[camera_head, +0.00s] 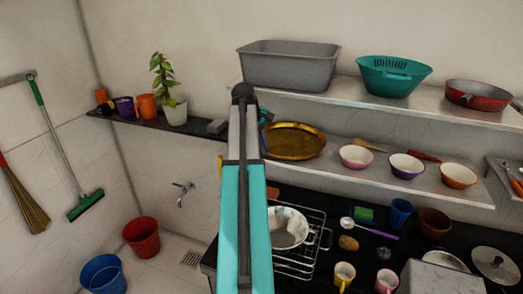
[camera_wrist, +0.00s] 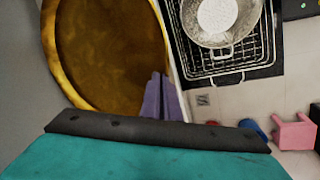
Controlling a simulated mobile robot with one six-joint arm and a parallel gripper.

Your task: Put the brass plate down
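The brass plate (camera_head: 297,142) is round and golden with a raised rim. In the head view it is at the left end of the lower shelf (camera_head: 400,183), face up and close to level; I cannot tell whether it touches the shelf. It fills the upper left of the wrist view (camera_wrist: 110,50). My gripper (camera_wrist: 161,92) is at the plate's edge, its two fingers close together on the rim. In the head view my gripper (camera_head: 264,117) is at the plate's left side, partly hidden behind my arm.
The upper shelf holds a grey basin (camera_head: 288,66), a teal colander (camera_head: 392,76) and a red pan (camera_head: 478,95).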

